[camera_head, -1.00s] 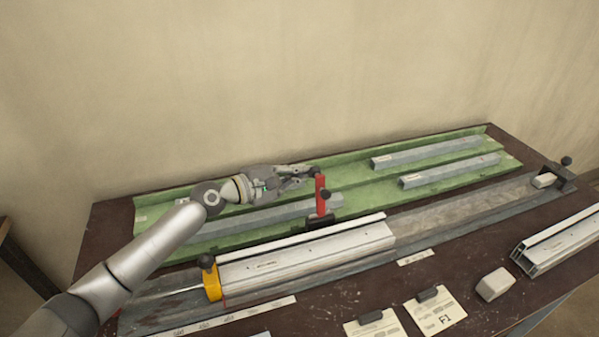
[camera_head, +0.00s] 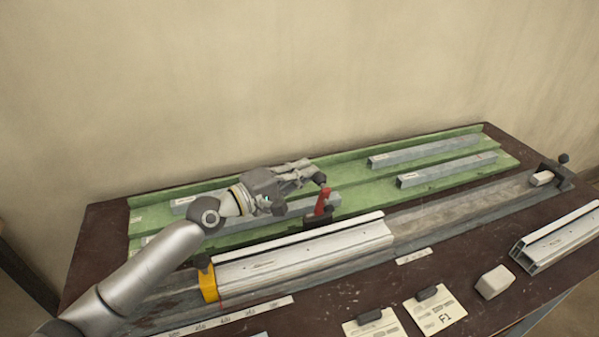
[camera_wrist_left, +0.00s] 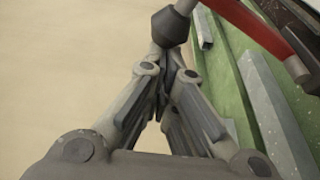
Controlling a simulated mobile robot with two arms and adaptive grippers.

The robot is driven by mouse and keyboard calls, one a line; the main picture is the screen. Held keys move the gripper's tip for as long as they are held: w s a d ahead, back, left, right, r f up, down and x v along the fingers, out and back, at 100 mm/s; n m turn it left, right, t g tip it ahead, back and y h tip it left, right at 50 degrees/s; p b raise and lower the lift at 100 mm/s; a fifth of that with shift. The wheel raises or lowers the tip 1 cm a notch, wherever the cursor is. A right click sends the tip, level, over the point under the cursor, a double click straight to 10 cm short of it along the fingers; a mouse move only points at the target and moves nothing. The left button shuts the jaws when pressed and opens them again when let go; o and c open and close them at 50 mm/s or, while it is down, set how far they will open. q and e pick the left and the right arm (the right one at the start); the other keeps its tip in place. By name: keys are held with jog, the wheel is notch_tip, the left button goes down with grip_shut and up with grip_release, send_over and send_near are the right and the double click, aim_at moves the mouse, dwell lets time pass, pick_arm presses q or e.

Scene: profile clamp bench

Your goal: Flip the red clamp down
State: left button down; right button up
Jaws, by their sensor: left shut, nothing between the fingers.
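The red clamp (camera_head: 323,204) stands on a dark base behind the white-topped profile (camera_head: 300,249). Its red arm is tilted and looks short in the head view. A black knob (camera_head: 319,178) shows at its upper end. My left gripper (camera_head: 309,169) is shut and empty, with its fingertips close beside the knob. The left wrist view shows the red arm (camera_wrist_left: 255,28) at upper right and the black knob (camera_wrist_left: 171,27) just beyond the shut fingertips (camera_wrist_left: 165,75). I cannot tell whether they touch. My right gripper is not in view.
The green tray (camera_head: 355,185) holds several grey profiles behind the clamp. A yellow stop (camera_head: 208,284) sits at the near profile's left end. A pale block (camera_head: 494,282), paper cards (camera_head: 435,312) and another profile (camera_head: 560,238) lie on the right side of the bench.

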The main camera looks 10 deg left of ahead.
aim_at(322, 192)
pick_arm(q)
jog(key=shift+m, duration=0.9)
jog(key=s, duration=0.1)
jog(key=s+d, duration=0.2)
jog(key=shift+s+d+r+p, duration=0.2)
jog(key=shift+s+r+p, duration=0.1)
jog(key=shift+r+p, duration=0.05)
jog(key=s+d+m, duration=0.1)
jog(key=s+f+b, duration=0.1)
jog(key=shift+s+d+m+h, duration=0.35)
jog(key=shift+m+h, duration=0.05)
jog(key=shift+m+t, duration=0.3)
jog(key=shift+m, duration=0.5)
jog(key=shift+s+d+f+b, duration=0.2)
jog(key=shift+s+d+f, duration=0.45)
jog(key=shift+s+f, duration=0.2)
jog(key=shift+s+d+f+b, duration=0.2)
jog(key=shift+s+d+f, duration=0.5)
jog(key=shift+s, duration=0.25)
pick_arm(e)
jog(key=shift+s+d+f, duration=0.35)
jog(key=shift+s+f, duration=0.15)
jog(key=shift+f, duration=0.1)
pick_arm(q)
jog(key=shift+s+f, duration=0.1)
jog(key=shift+f, duration=0.05)
